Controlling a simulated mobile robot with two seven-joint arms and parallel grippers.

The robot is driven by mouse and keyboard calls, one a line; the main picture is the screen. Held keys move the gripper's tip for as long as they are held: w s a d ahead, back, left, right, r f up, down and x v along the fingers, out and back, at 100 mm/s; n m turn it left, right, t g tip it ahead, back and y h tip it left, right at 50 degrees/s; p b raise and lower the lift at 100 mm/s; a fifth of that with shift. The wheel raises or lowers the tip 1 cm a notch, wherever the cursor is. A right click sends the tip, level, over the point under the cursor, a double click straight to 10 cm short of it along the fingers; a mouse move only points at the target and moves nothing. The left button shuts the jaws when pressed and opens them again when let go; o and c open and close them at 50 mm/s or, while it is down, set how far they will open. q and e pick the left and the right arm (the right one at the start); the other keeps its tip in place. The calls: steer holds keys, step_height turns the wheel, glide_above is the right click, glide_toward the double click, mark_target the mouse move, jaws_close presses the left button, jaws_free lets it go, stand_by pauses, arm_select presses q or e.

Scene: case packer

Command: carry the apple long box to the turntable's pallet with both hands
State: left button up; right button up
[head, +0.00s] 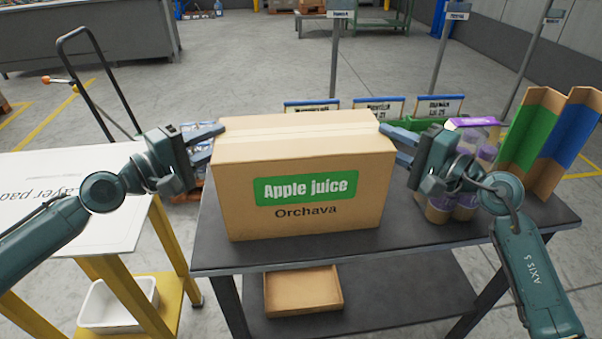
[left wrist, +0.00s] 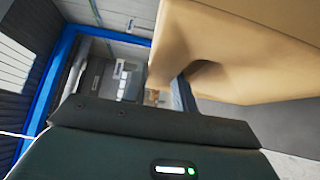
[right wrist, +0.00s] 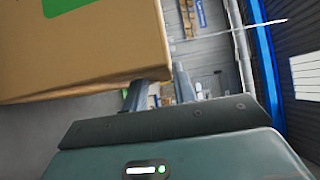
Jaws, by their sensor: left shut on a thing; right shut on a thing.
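The apple long box (head: 300,205) is a brown carton with a green "Apple juice" label and "Orchava" below it. It is upright over the dark table (head: 420,250); I cannot tell whether its base touches the top. My left gripper (head: 212,142) is shut on its upper left end, and my right gripper (head: 392,135) on its upper right end. The box also fills the upper right of the left wrist view (left wrist: 240,50) and the upper left of the right wrist view (right wrist: 80,55). The turntable's pallet cannot be made out.
Purple-topped jars (head: 466,195) and green and blue corner boards (head: 555,140) stand right of the box. A white-topped stand (head: 110,215) with a "Layer pad" sheet is at left. A shallow carton tray (head: 303,292) lies on the lower shelf. Signs stand behind the table.

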arm_select(q)
jaws_close()
stand_by(0.8)
steer(key=shift+r, duration=0.2)
